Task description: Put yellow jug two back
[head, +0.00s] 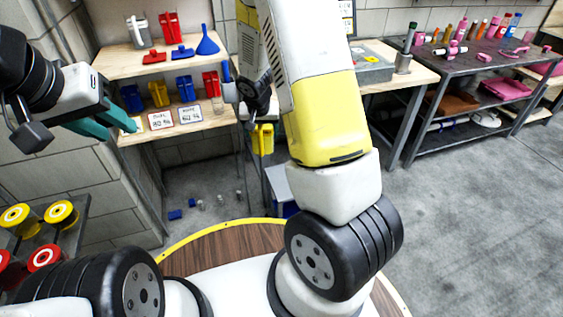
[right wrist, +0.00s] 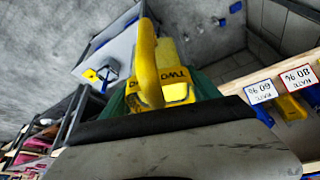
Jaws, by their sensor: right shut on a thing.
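The yellow jug two (head: 263,139) hangs below the wooden shelf's level, in front of the shelf's right end. In the right wrist view the yellow jug (right wrist: 165,80) shows its handle and the word "TWO" upside down. My right gripper (right wrist: 160,100) is shut on it, with teal fingers on both sides; in the head view my right arm hides most of this gripper. My left gripper (head: 118,130) is empty near the left end of the lower shelf, its teal fingers apart.
The lower shelf (head: 215,112) holds blue jugs (head: 131,98), another yellow jug (head: 158,94), a red jug (head: 211,84) and label cards (head: 161,120). The upper shelf (head: 120,66) holds funnels and jugs. A dark workbench (head: 480,62) stands right. Small blue and grey pieces lie on the floor.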

